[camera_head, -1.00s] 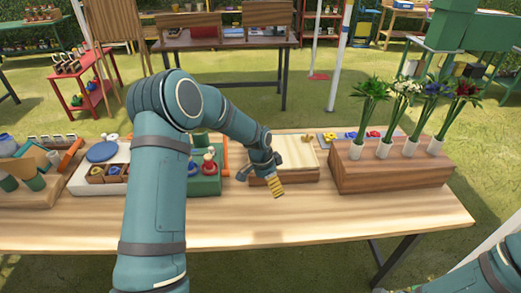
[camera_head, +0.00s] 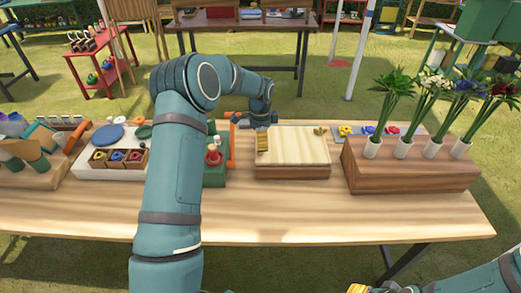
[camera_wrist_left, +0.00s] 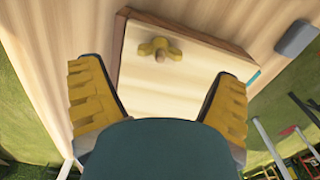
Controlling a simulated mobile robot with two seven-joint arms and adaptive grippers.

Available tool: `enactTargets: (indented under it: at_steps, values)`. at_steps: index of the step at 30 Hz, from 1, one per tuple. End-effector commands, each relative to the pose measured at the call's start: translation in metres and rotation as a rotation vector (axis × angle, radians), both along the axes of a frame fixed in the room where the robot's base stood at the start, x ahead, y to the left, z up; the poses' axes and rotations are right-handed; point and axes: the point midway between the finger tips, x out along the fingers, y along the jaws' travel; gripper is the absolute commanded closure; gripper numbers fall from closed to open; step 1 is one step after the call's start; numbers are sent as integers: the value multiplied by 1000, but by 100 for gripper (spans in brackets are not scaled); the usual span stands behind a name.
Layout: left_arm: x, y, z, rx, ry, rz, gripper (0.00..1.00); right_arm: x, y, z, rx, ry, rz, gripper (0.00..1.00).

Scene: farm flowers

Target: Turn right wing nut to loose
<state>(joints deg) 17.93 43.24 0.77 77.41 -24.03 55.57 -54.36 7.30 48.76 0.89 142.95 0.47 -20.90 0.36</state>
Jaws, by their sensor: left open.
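A light wooden board (camera_head: 295,150) lies on a darker wooden base on the table. A small yellow wing nut (camera_head: 320,130) sits at its far right corner in the head view. My left gripper (camera_head: 262,142) is over the board's left end. In the left wrist view my left gripper (camera_wrist_left: 160,78) is open and empty, its yellow fingers wide apart. A yellow wing nut (camera_wrist_left: 158,47) on a short bolt shows beyond the fingertips, not touched; I cannot tell which one it is. Of my right gripper (camera_head: 362,289) only yellow parts show at the bottom edge.
A wooden block (camera_head: 410,170) with several flower vases stands right of the board. A grey tray (camera_head: 385,138) with coloured flower heads lies behind. A green stand (camera_head: 215,173) and an orange frame (camera_head: 231,150) are close on the left. The table front (camera_head: 330,215) is clear.

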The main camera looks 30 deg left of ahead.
Motion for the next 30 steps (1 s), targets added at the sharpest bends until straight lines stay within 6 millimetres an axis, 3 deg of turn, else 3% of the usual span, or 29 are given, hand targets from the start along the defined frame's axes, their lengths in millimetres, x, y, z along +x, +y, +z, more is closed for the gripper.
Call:
enactTargets:
  at_steps: [3,9,21,23,27,28,30]
  values:
    - [-1,0,-23,-1,2,1,11,-1,0,-3,0,2,2,53]
    - [0,0,-45,1,1,1,11,-2,0,-5,0,3,2,53]
    - [0,0,-51,0,0,1,11,-2,0,-5,1,4,4,53]
    - [0,0,-51,0,0,1,26,-2,0,-5,0,4,3,53]
    - [0,0,-51,0,0,1,75,-2,0,-5,0,4,3,53]
    - [0,0,-51,0,0,1,81,-2,0,-5,0,4,3,53]
    - [0,0,-51,0,0,1,81,-2,0,-5,0,4,3,53]
